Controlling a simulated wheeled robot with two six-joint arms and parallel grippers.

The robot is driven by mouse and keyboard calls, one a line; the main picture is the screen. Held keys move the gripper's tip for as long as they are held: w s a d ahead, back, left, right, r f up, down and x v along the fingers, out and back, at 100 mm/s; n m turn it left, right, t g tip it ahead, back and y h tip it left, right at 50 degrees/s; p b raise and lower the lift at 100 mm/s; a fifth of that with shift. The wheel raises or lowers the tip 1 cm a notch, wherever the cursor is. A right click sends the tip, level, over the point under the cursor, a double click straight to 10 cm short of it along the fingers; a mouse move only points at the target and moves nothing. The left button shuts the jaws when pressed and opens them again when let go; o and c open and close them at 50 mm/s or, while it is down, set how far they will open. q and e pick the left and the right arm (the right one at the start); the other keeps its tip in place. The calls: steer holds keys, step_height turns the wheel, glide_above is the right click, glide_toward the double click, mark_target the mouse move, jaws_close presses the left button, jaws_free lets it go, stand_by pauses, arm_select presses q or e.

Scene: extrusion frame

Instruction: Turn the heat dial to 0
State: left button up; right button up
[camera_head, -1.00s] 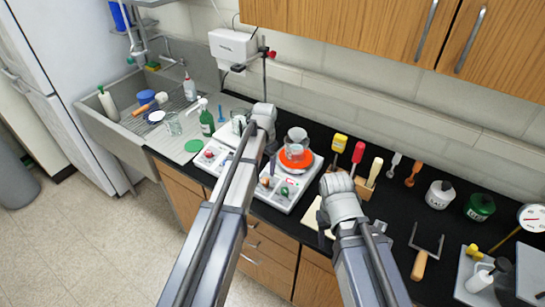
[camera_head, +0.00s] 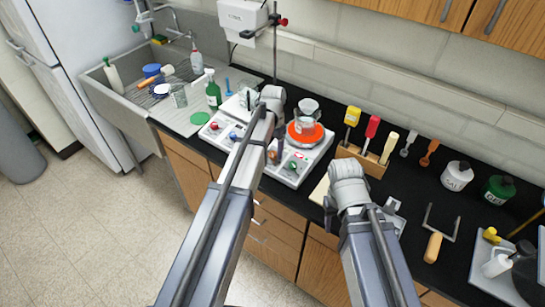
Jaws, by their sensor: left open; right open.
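A white hotplate stirrer (camera_head: 318,152) stands on the black counter, with a glowing orange round top (camera_head: 305,134) and a beaker (camera_head: 307,108) above it. A green dial (camera_head: 293,166) shows on its front panel; its pointer is too small to read. A second white unit to its left carries a red knob (camera_head: 214,126) and a blue knob (camera_head: 233,136). My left gripper (camera_head: 273,152) is over the gap between the two units, left of the green dial, mostly hidden by its own wrist. My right gripper (camera_head: 331,212) hangs low near the counter's front edge, right of the hotplate, apart from the dials. Both are open.
A wooden rack (camera_head: 362,160) with yellow, red and cream-handled tools stands right of the hotplate. A white jar (camera_head: 457,176) and a green jar (camera_head: 498,189) stand further right. A wooden-handled tool (camera_head: 433,247) lies on the counter. The sink (camera_head: 115,90) is at the left.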

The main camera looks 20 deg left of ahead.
arm_select(q)
steer(key=shift+f, duration=0.55)
jaws_close()
